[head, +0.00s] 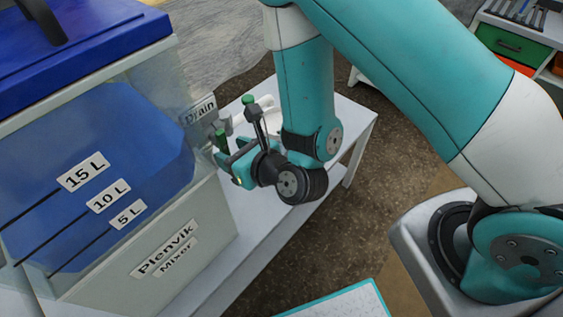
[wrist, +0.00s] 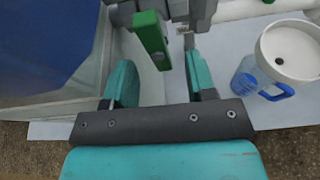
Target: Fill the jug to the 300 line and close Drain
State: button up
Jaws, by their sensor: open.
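The Drain label (head: 198,110) is on the tank's right side, above a small grey valve with a green lever (head: 222,140). In the wrist view the green lever (wrist: 150,40) shows at the top, its free end pointing down between my fingers. My gripper (head: 232,162) is open beside the valve; its teal fingers (wrist: 160,72) stand either side of the lever's end, with gaps visible. A blue-looking vessel with a blue handle (wrist: 278,91), apparently the jug, stands right of my fingers, partly hidden under a white round piece. Its 300 line and level cannot be read.
The Plenvik Mixer tank (head: 195,240) holds blue liquid, its surface above the 15 L mark. The white round piece (wrist: 292,50) has a small dark hole. A white bench (head: 345,125) carries the tank. A green-drawer cabinet (head: 510,45) stands far right; brown floor lies between.

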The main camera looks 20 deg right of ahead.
jog(key=shift+s+d+f+b, duration=0.3)
jog(key=shift+s+b, duration=0.25)
jog(key=shift+b, duration=0.25)
jog(key=shift+s+d+r+p, duration=0.25)
jog(key=shift+r+p, duration=0.25)
jog(key=shift+p, duration=0.7)
jog(key=shift+s+d+f+p, duration=0.2)
jog(key=shift+s+d+p, duration=0.15)
jog(key=shift+s+p, duration=0.5)
jog(key=shift+w, duration=0.2)
